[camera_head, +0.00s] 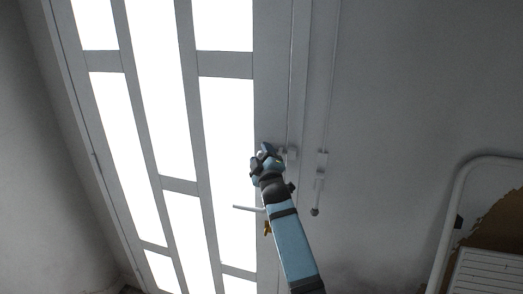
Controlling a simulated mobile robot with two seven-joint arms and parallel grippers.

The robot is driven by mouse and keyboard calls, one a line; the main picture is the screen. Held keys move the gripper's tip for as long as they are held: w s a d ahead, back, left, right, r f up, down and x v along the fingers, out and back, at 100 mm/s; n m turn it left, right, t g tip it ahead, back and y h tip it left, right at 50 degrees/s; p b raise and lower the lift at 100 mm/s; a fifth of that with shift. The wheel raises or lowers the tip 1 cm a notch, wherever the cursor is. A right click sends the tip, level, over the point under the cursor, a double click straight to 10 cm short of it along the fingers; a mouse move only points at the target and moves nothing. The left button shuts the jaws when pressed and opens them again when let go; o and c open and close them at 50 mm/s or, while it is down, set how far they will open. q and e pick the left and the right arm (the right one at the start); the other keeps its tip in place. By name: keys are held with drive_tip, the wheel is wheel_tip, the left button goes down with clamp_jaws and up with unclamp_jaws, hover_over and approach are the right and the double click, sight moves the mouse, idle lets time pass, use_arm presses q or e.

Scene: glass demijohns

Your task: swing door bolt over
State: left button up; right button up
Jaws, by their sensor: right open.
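A tall grey door (187,120) with bright glass panes fills the left half of the view. To the right of its edge, a thin bolt rod (334,80) runs down to a small pale bracket (322,160), with a dark round knob (314,211) at its lower end. My right gripper (262,152) is open at the door's right edge, left of the rod and apart from the knob. A small pale fitting (291,155) sits just right of the gripper, partly hidden; I cannot tell whether they touch. My left gripper is not in view.
A pale door handle (248,208) sticks out left of my right forearm, with a yellow key-like piece (267,229) below it. A white tubular frame (455,200) and a slatted white panel (487,272) stand at the lower right. The grey wall between is clear.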

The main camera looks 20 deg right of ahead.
drive_tip(key=shift+w, duration=0.2)
drive_tip(key=shift+s+a+r, duration=0.1)
drive_tip(key=shift+s+r, duration=0.15)
drive_tip(key=shift+c, duration=0.5)
clamp_jaws()
unclamp_jaws()
drive_tip(key=shift+o, duration=0.5)
drive_tip(key=shift+w+f, duration=0.1)
drive_tip(key=shift+f, duration=0.05)
drive_tip(key=shift+s, duration=0.2)
